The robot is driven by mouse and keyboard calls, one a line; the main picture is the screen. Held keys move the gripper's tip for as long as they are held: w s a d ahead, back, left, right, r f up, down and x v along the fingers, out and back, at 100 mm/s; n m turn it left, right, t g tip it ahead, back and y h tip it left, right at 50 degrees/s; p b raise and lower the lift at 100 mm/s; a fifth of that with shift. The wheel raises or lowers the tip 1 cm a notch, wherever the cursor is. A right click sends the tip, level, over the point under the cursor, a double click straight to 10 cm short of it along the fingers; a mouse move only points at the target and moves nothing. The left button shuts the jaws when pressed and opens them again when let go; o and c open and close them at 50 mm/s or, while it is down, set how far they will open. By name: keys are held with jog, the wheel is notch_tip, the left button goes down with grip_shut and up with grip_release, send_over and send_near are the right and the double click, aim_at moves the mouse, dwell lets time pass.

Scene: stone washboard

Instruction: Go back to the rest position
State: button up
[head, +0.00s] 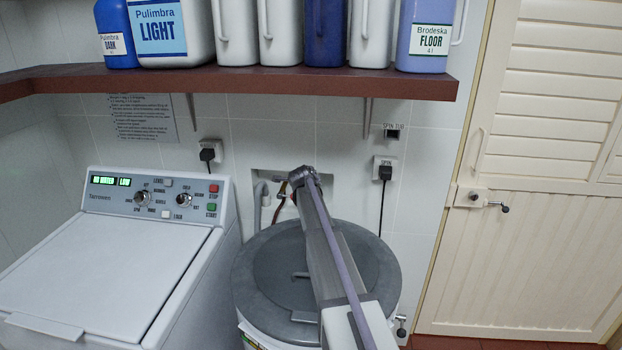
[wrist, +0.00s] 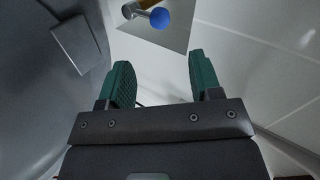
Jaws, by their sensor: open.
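My gripper (wrist: 163,82) shows in the wrist view with its two green ribbed fingers spread apart. Nothing is between them. Ahead of the fingertips is a round blue knob (wrist: 160,17) on a metal fitting, in front of a pale panel. The knob is apart from the fingers. In the head view my arm stretches over the grey-lidded spin tub (head: 259,277) towards the wall recess (head: 264,178) with its pipes. My gripper is hidden there behind the arm.
A white washing machine (head: 105,268) stands at the left. A brown shelf (head: 240,83) with several bottles runs above. A louvred door (head: 520,250) is at the right. Two cords hang from plugs on the tiled wall.

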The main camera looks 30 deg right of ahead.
dwell(0.4)
jog(key=s+a+f+n+g+y, duration=0.2)
jog(key=s+a+n+g, duration=0.1)
jog(key=s+a+n, duration=0.4)
jog(key=s+a+f+n+g+y, duration=0.2)
jog(key=s+a+n, duration=0.6)
jog(key=s+a, duration=0.6)
jog(key=s+a+f+n+g+y, duration=0.2)
jog(key=s+a+n, duration=0.6)
jog(key=s, duration=1.1)
jog(key=a+f+g, duration=0.1)
jog(key=a+g, duration=0.1)
jog(key=shift+s+a+f+y, duration=0.35)
jog(key=shift+s+y, duration=0.05)
jog(key=shift+c, duration=0.2)
